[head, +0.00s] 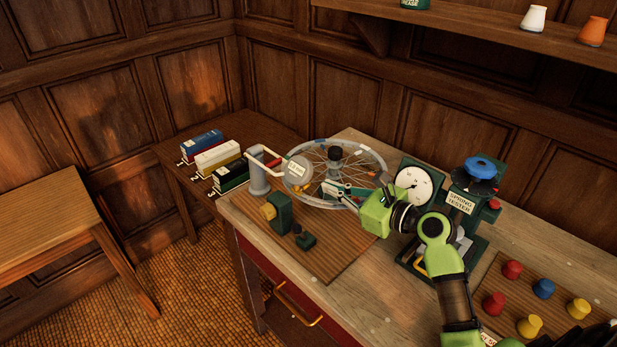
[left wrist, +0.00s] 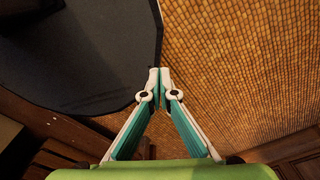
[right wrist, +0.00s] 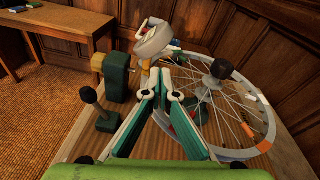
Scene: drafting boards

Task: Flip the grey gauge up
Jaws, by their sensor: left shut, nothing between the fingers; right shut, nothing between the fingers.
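The gauge also shows beyond the fingertips in the right wrist view (right wrist: 153,41). My right gripper (head: 326,187) is shut and empty, over the near side of the wheel, just right of and below the gauge in the head view. I cannot tell whether it touches the gauge. My left gripper (left wrist: 159,73) is shut and empty above the tiled floor, outside the head view.
A dial (head: 413,186) and a spring tester (head: 461,200) stand to the right. Coloured pegs (head: 543,288) are at the right front. Books (head: 216,156) lie on a side table.

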